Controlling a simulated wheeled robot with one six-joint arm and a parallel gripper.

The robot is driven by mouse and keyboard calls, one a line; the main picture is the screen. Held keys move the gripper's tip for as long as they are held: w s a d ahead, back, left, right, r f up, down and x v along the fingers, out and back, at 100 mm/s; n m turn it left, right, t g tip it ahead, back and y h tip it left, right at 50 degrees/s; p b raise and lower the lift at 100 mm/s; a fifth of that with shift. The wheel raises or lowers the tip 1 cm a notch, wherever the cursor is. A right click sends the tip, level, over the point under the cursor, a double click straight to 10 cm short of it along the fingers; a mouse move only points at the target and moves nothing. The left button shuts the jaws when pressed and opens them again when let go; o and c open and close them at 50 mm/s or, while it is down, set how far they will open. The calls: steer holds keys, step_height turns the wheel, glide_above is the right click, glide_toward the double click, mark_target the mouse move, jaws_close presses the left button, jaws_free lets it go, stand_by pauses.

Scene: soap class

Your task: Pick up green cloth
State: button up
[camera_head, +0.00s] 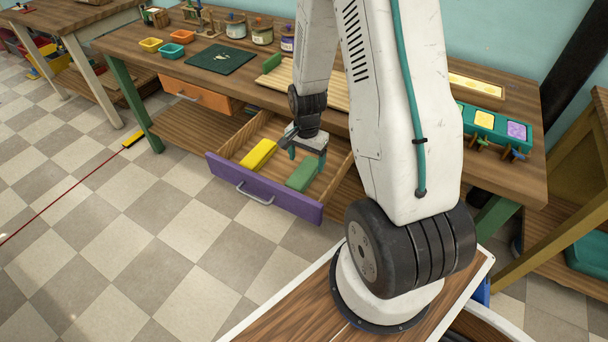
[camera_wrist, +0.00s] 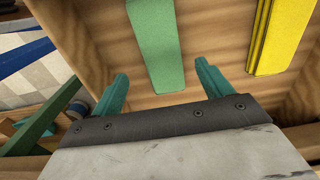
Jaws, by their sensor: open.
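The green cloth (camera_head: 303,174) lies flat as a long folded strip in the open drawer, in its right part. In the wrist view the green cloth (camera_wrist: 155,45) runs down from the top edge, in line with the gap between the fingers. My gripper (camera_head: 308,150) is over the drawer, just above the green cloth. The open drawer (camera_head: 222,168) has a purple front and a light wood inside.
A yellow cloth (camera_head: 259,154) lies beside the green one in the drawer; it also shows in the wrist view (camera_wrist: 278,35). The drawer walls stand close around my gripper. The workbench top (camera_head: 130,45) above holds trays, jars and a dark mat.

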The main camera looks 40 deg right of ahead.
mark_target(306, 169)
steer(key=f, duration=0.5)
steer(key=shift+w+d, duration=0.1)
steer(key=shift+w, duration=0.1)
steer(key=shift+r, duration=0.1)
steer(key=c, duration=1.1)
steer(key=shift+o, duration=0.2)
steer(key=shift+r, duration=0.15)
step_height(306, 169, up, 10)
steer(key=shift+o, duration=0.4)
